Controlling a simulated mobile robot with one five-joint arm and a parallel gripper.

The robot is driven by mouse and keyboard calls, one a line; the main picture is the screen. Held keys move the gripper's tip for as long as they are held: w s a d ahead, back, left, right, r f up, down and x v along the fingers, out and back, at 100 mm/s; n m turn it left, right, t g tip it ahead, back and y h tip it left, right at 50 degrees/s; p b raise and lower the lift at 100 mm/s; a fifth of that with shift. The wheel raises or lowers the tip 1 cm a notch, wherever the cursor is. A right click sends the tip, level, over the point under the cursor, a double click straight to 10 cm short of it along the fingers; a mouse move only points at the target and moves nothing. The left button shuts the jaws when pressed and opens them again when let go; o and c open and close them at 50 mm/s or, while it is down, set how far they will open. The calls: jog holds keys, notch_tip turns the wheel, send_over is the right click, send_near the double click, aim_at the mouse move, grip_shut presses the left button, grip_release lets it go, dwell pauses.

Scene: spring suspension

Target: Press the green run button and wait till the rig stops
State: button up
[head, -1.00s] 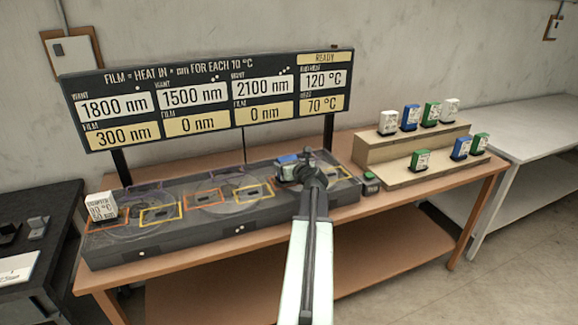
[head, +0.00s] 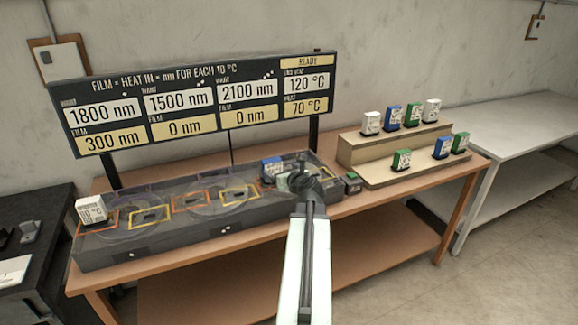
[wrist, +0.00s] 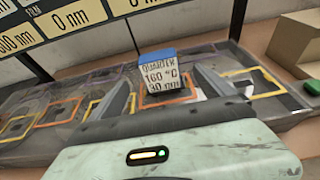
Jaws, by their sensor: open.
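The small button box with a green top (head: 352,178) sits on the bench at the right end of the dark rig (head: 150,245). Its green top also shows at the right edge of the wrist view (wrist: 312,88). My gripper (wrist: 162,82) is open and empty, over the right part of the rig. A blue-topped block labelled 160 °C, 30 nm (wrist: 160,78) stands on the rig, seen between the fingers but beyond them. The display board (head: 200,102) reads READY, 120 °C and 70 °C, with films of 300, 0 and 0 nm.
A white block (head: 91,211) sits on the rig's left end. A stepped wooden rack (head: 375,152) with several blue, green and white blocks stands right of the button. A white table (head: 500,120) is farther right. Bare bench top lies in front of the rack.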

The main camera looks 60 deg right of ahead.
jog(key=shift+v, duration=0.85)
